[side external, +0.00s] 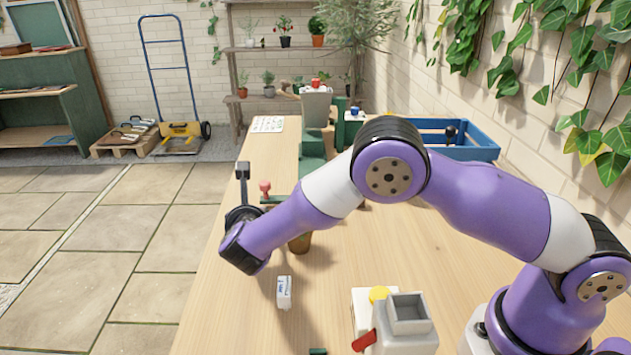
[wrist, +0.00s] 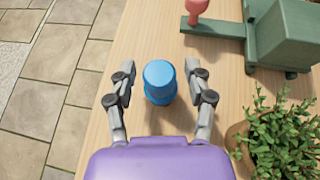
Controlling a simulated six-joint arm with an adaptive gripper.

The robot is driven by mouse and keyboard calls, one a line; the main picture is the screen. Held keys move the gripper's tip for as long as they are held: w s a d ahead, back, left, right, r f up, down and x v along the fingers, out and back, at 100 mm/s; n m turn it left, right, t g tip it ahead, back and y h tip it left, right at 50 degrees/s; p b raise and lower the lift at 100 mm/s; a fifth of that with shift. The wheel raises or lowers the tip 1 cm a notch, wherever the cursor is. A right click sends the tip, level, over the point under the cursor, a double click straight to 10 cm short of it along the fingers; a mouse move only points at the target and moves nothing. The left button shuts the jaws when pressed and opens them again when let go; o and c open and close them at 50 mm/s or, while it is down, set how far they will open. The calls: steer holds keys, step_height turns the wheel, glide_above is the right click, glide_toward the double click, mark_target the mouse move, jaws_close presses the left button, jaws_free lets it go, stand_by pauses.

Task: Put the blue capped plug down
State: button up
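The blue capped plug (wrist: 159,84) stands on the wooden table in the wrist view, its round cap towards the camera. My gripper (wrist: 159,74) is open, with one finger on each side of the plug. A gap shows between the plug and each finger, so neither seems to touch it. In the side external view my wrist is at the table's left edge, and it hides the plug and the fingertips.
A green device with a red knob (wrist: 197,7) stands beyond the plug, to the right. A leafy potted plant (wrist: 282,135) is close at right. The table edge and paved floor lie left. A small white box (side external: 284,292) lies nearer the side camera. A blue crate (side external: 465,145) is farther back.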

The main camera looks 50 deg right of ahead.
steer(key=shift+r, duration=0.2)
steer(key=v, duration=1.1)
steer(key=s+d+r+m+g+y, duration=0.25)
steer(key=d+r+m, duration=0.2)
steer(key=m, duration=0.35)
steer(key=s+d+r+m+g+y, duration=0.1)
steer(key=s+d+r+m+g, duration=0.2)
steer(key=d+m, duration=0.4)
steer(key=s+d+r+m+y, duration=0.1)
steer(key=s+m+y, duration=0.2)
steer(key=s+m, duration=1.1)
steer(key=shift+s+d+r+t, duration=0.25)
steer(key=shift+s+r+t, duration=0.1)
steer(key=shift+r+t, duration=0.1)
steer(key=shift+y, duration=0.25)
